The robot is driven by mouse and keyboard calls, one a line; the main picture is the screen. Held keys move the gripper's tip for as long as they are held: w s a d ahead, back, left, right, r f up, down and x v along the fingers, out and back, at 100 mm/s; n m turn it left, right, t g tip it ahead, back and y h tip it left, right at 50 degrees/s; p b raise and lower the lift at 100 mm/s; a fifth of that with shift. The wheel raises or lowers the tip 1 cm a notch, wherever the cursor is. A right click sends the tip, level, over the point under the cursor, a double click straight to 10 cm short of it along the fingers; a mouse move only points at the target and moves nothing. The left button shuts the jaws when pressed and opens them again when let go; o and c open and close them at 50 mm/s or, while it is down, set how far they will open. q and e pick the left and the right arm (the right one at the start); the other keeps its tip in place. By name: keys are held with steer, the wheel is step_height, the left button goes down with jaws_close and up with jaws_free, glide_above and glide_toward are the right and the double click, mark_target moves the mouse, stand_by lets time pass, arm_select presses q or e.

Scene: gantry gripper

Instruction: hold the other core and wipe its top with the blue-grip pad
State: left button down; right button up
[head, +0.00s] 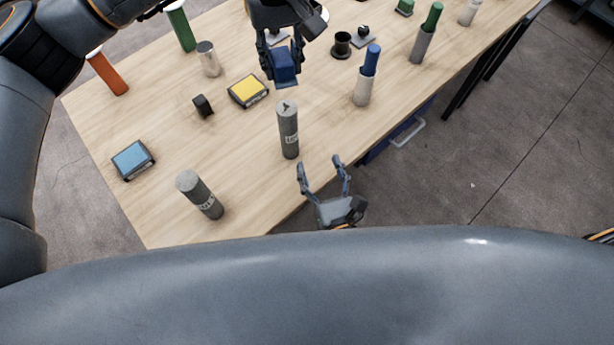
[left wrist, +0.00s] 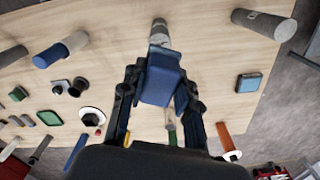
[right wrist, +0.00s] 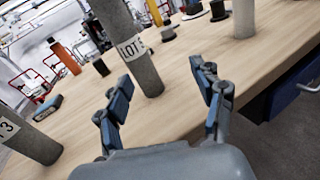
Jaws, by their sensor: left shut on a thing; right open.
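A grey core (head: 289,135) with a white label stands upright near the table's front edge, a dark mark on its top. It also shows in the right wrist view (right wrist: 128,45), labelled "LOT". A second grey core (head: 203,198) stands to its left and shows in the right wrist view (right wrist: 28,138). My left gripper (head: 282,58) is shut on the blue-grip pad (left wrist: 160,80), holding it above the table, behind the first core and apart from it. My right gripper (head: 322,165) is open and empty by the front edge, its fingers pointing toward the first core without touching it.
A yellow-topped box (head: 248,90), a small black block (head: 203,106) and a blue-topped box (head: 132,159) lie to the left. A pale cylinder with a blue top (head: 366,75) stands right of the first core. Bare table lies between the two cores.

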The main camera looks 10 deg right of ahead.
mark_target(292, 142)
steer(key=s+a, duration=0.1)
steer(key=s+a+n+y, duration=0.1)
steer(key=shift+s+a+r, duration=0.1)
steer(key=shift+a+r, duration=0.3)
steer(key=shift+a+n, duration=0.25)
steer(key=shift+n, duration=0.05)
steer(key=x, duration=1.1)
steer(key=shift+w+a, duration=0.1)
steer(key=shift+w, duration=0.2)
jaws_close()
